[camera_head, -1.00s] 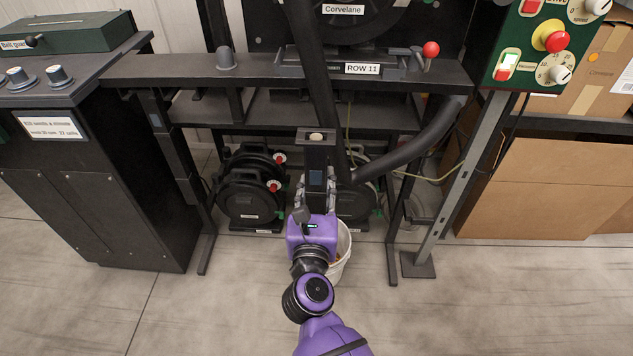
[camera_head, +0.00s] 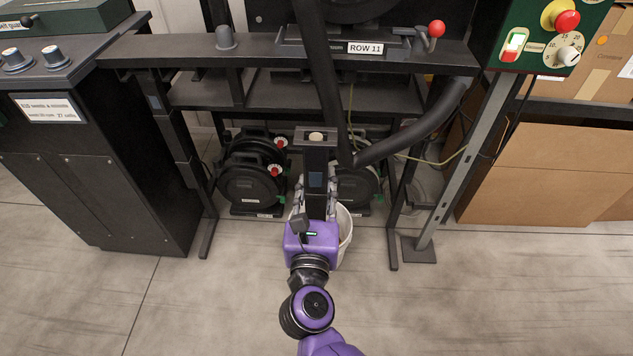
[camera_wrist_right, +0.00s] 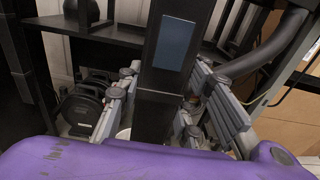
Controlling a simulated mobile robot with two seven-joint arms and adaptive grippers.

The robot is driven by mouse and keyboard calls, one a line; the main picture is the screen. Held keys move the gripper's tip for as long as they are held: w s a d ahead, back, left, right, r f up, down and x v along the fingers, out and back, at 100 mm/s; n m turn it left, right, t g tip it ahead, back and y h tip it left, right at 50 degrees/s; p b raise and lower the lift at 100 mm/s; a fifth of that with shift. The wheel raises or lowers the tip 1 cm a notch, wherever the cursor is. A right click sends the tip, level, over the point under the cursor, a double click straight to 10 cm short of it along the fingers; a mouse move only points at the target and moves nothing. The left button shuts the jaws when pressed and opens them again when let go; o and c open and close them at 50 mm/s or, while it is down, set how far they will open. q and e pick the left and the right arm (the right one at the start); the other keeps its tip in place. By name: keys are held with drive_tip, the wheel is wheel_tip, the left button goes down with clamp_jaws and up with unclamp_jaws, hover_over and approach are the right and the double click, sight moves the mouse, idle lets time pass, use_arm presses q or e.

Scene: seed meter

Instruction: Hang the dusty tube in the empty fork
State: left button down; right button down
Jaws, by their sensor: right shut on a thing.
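The tube, an upright black square-section one with a blue-grey panel and a pale disc on top (camera_head: 316,160), is held by my right gripper (camera_head: 317,192). Its fingers are closed against both sides of it. In the right wrist view the tube (camera_wrist_right: 172,50) rises between the gripper's fingers (camera_wrist_right: 157,112); its lower end is hidden there. I cannot make out dust on it. The tube stands in front of the black frame, above or before a white bucket. I cannot pick out the empty fork with certainty. My left gripper is not in view.
A black frame beam (camera_head: 270,60) labelled ROW 11 crosses behind. A dark pole and a curved hose (camera_head: 420,130) come close to the tube's right. Black drums (camera_head: 252,180) sit below left, a white bucket (camera_head: 344,238) behind my gripper. Cartons (camera_head: 545,180) stand right.

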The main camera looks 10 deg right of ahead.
drive_tip(key=shift+b+v, duration=0.35)
drive_tip(key=shift+v, duration=1.35)
drive_tip(key=shift+r, duration=0.1)
